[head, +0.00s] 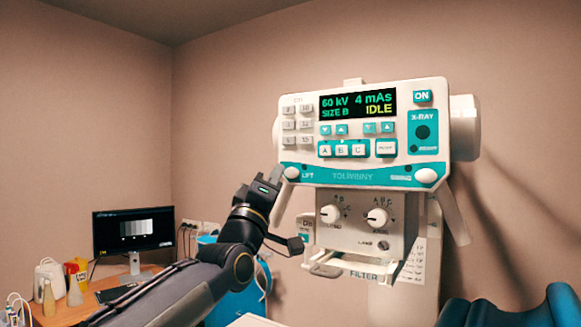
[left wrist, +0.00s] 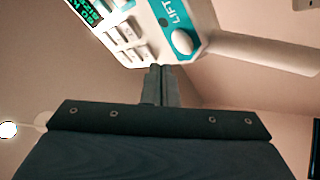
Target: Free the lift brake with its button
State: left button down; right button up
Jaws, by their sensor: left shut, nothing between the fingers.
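The X-ray head's control panel (head: 365,130) faces me, white and teal, its screen reading 60 kV, 4 mAs, SIZE B and IDLE. The round white lift button (head: 292,173) sits at the panel's lower left corner beside the word LIFT. It also shows in the left wrist view (left wrist: 183,42), above and right of the fingertips. My left gripper (head: 277,172) is shut and empty, its fingertips close to the left of the button. In the left wrist view the closed fingers (left wrist: 160,70) point at the panel's edge; I cannot tell whether they touch it. My right gripper is not in view.
Below the panel is a box with two knobs (head: 352,215) and a filter slot (head: 362,268). Pale handles slant down from both panel sides, the left one (head: 283,203) near my gripper. A monitor (head: 133,230) stands on a desk at left. A teal padded seat (head: 515,308) is at lower right.

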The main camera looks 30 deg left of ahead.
pick_arm(q)
jog(key=shift+w, duration=0.85)
jog(key=shift+w+d+f, duration=0.1)
dwell(1.4)
jog(key=shift+w, duration=0.35)
jog(key=shift+w, duration=0.35)
dwell(0.5)
dwell(0.4)
jog(key=shift+s+b, duration=0.35)
jog(key=shift+b, duration=0.05)
jog(key=shift+s, duration=0.45)
jog(key=shift+b, duration=0.3)
